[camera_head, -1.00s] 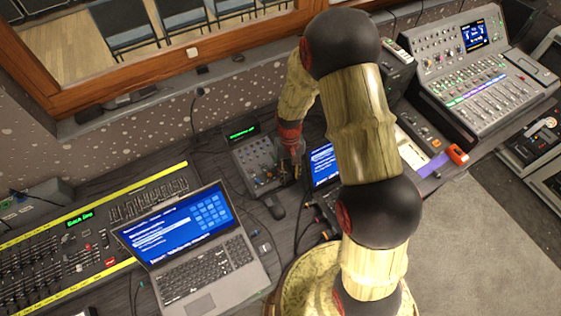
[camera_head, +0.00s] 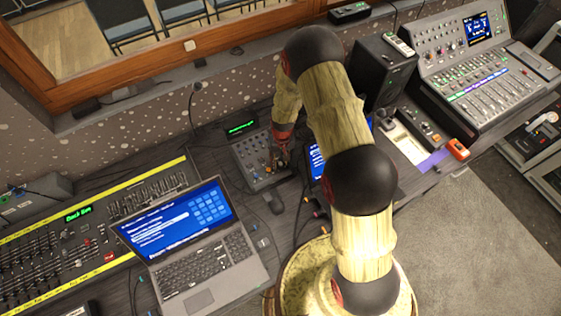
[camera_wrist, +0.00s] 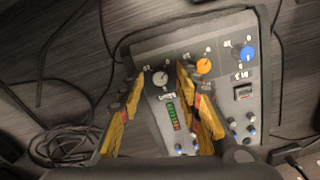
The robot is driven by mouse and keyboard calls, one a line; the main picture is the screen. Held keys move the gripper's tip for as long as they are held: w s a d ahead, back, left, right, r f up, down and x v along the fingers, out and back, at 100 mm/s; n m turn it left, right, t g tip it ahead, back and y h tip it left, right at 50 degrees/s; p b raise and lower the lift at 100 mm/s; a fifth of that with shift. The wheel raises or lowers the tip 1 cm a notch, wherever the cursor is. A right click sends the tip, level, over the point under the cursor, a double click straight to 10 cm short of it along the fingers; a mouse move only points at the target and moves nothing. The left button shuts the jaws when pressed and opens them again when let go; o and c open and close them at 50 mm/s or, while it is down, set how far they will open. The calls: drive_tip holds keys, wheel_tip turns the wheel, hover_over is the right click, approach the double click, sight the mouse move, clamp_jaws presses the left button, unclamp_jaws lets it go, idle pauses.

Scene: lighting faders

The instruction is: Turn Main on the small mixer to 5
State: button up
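The small mixer (camera_head: 252,150) is a grey panel with knobs at the back of the desk. In the wrist view, the mixer (camera_wrist: 215,35) shows a pale-pointer grey knob (camera_wrist: 160,78), an orange knob (camera_wrist: 204,65) and a blue knob (camera_wrist: 248,53). A label below the grey knob is upside down and too blurred to read surely. My gripper (camera_wrist: 157,73) is open, its yellow fingers on either side of the grey knob; contact cannot be told. In the head view, my gripper (camera_head: 281,158) is over the mixer's right part, partly hiding it.
A laptop (camera_head: 190,235) stands left in front of the mixer, with a dark mouse (camera_head: 273,201) between them. A blue-screened device (camera_head: 316,160) is close on the right. A black speaker (camera_head: 380,72) and a large console (camera_head: 480,70) are farther right. Cables (camera_wrist: 65,145) lie beside the mixer.

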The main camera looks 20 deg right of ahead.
drive_tip(key=shift+f, duration=0.15)
drive_tip(key=shift+c, duration=0.8)
clamp_jaws()
